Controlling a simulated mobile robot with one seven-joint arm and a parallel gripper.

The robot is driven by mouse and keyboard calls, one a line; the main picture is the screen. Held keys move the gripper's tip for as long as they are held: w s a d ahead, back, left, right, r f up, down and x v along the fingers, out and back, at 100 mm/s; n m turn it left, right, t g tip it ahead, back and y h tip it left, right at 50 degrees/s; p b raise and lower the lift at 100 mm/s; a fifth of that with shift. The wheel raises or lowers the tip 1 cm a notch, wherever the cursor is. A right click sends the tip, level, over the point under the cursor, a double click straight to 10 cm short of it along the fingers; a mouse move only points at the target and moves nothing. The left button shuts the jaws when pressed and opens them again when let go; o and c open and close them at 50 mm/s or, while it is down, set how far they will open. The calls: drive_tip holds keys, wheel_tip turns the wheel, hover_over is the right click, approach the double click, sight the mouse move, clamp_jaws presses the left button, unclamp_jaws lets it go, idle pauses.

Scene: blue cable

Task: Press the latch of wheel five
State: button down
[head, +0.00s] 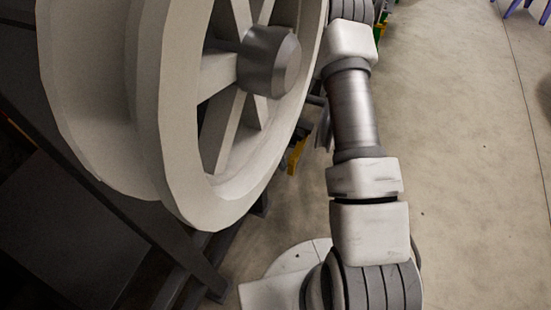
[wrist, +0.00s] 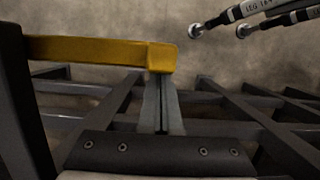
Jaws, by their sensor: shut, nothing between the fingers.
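A large off-white spoked wheel (head: 178,120) with a grey hub (head: 268,62) fills the left of the head view. No number can be read on it. A yellow bar (wrist: 95,50), seemingly the latch, runs across the upper left of the wrist view. Its blunt end lies at the tips of my gripper (wrist: 162,76). My gripper's two grey fingers are together and empty, pointing at that end; I cannot tell whether they touch it. A small yellow piece (head: 297,155) also shows below the wheel's rim in the head view. My gripper cannot be made out clearly there.
Dark metal frame bars (wrist: 245,110) cross behind and beside my gripper. The dark frame (head: 165,235) stands under the wheel. Bare floor (head: 460,170) lies open right of my arm.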

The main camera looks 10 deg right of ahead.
idle(0.3)
drive_tip(key=shift+s+d+n, duration=0.7)
drive_tip(key=shift+n, duration=0.1)
drive_tip(key=shift+a, duration=0.1)
drive_tip(key=w+a+r, duration=0.3)
drive_tip(key=a+r, duration=0.2)
drive_tip(key=r, duration=0.4)
drive_tip(key=shift+w+a+r, duration=0.15)
drive_tip(key=shift+a+r, duration=0.05)
drive_tip(key=shift+r, duration=0.2)
drive_tip(key=shift+w+f, duration=0.1)
drive_tip(key=shift+f, duration=0.05)
